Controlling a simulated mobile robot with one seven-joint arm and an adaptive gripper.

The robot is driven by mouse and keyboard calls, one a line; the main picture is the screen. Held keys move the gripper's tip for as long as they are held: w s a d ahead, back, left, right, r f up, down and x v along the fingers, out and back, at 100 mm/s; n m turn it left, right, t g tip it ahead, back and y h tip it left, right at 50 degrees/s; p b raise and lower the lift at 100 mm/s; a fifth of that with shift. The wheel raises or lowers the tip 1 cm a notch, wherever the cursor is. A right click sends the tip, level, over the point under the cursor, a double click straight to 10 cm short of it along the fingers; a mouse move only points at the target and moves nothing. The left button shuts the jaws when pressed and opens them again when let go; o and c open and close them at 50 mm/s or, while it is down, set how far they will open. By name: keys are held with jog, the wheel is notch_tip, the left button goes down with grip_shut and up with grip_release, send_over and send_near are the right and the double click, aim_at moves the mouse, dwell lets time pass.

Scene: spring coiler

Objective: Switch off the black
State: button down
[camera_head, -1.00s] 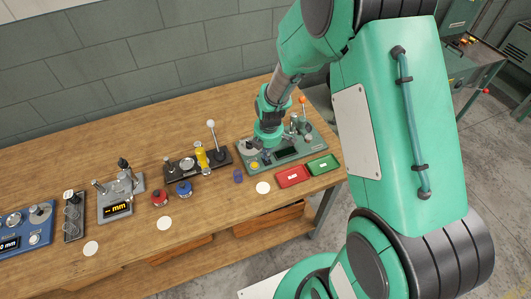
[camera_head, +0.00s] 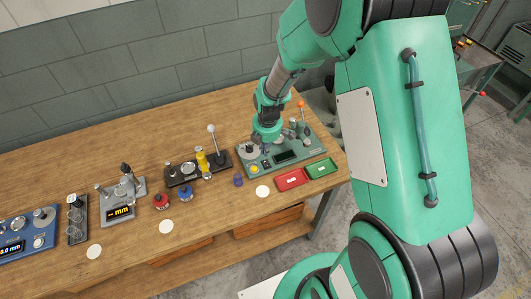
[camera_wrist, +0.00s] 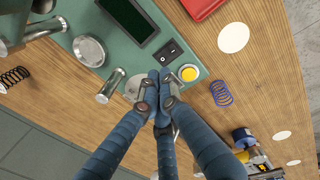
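The green-grey coiler panel (camera_head: 312,152) stands at the right end of the bench. In the wrist view a small black rocker switch (camera_wrist: 170,52) sits on the panel (camera_wrist: 85,12) between a dark display (camera_wrist: 128,20) and a round yellow button (camera_wrist: 188,73). My gripper (camera_wrist: 160,78) has its blue fingertips together, just below the switch in the picture and left of the button. Nothing shows between them. I cannot tell whether they touch the panel. In the head view my gripper (camera_head: 266,138) is over the panel's left part.
Metal posts (camera_wrist: 111,86) and a round knob (camera_wrist: 89,50) rise from the panel beside my fingers. A red tray (camera_head: 291,180) and a green tray (camera_head: 321,168) lie in front. A blue spring (camera_wrist: 221,93) and a white disc (camera_wrist: 233,38) lie on the bench. Other devices stand left.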

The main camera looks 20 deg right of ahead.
notch_tip(320, 180, up, 9)
jog(key=w+p, duration=0.1)
dwell(0.3)
jog(key=shift+w, duration=0.1)
jog(key=shift+r, duration=0.15)
jog(key=s+a+r+m+t+b, duration=0.1)
jog(key=s+a+r+m, duration=0.1)
jog(key=s+r+m, duration=0.5)
jog(key=s+a+r+m+t, duration=0.15)
jog(key=s+r, duration=0.35)
jog(key=r, duration=0.6)
jog(key=s+r+m, duration=0.2)
jog(key=s+m, duration=0.1)
jog(key=s, duration=0.2)
jog(key=s+a+r+m+t+b, duration=0.1)
jog(key=s+r+m, duration=0.1)
jog(key=s, duration=0.3)
jog(key=s+r+m, duration=0.3)
jog(key=s+m, duration=0.1)
jog(key=s, duration=0.1)
jog(key=shift+s+a+t, duration=0.35)
jog(key=shift+s, duration=0.05)
